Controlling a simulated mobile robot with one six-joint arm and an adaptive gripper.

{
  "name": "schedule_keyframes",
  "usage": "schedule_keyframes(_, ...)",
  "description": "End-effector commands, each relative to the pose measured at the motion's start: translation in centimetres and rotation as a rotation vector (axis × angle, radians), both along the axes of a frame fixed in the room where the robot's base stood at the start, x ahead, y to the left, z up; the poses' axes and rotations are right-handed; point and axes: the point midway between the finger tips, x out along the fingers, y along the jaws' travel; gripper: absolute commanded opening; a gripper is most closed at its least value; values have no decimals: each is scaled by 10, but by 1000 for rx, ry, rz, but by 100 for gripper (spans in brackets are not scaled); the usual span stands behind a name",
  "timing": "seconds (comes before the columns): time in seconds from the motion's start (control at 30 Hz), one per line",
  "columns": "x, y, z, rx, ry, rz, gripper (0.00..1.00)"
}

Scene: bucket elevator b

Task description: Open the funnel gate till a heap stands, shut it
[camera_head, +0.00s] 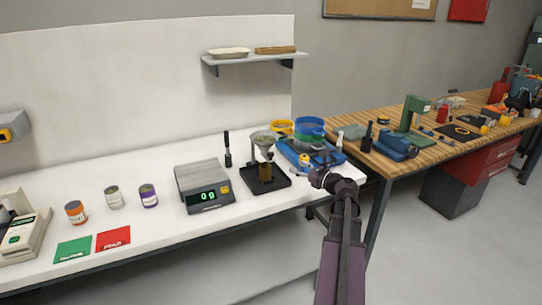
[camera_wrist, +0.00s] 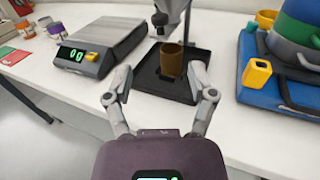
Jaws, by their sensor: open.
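A grey funnel (camera_head: 264,138) stands over a black tray (camera_head: 265,186) on the white bench. Its spout (camera_wrist: 160,18) shows at the top of the wrist view, with the gate part too small to make out. A brown cup (camera_head: 266,172) stands upright in the tray below the spout; it also shows in the wrist view (camera_wrist: 171,60). I cannot see any heap in the cup. My gripper (camera_wrist: 164,84) is open and empty, its fingers spread in front of the tray, apart from the cup. In the head view it is at the bench's front right.
A scale (camera_head: 204,186) reading 00 stands left of the tray. The bench front edge is clear.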

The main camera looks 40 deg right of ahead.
Motion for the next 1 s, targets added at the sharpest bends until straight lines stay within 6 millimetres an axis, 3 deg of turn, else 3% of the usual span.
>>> schedule_keyframes(0.27,24,3,0,-1,0,2,72)
schedule_keyframes(0.8,103,15,0,-1,0,1,72)
schedule_keyframes(1.0,124,18,0,-1,0,0,72)
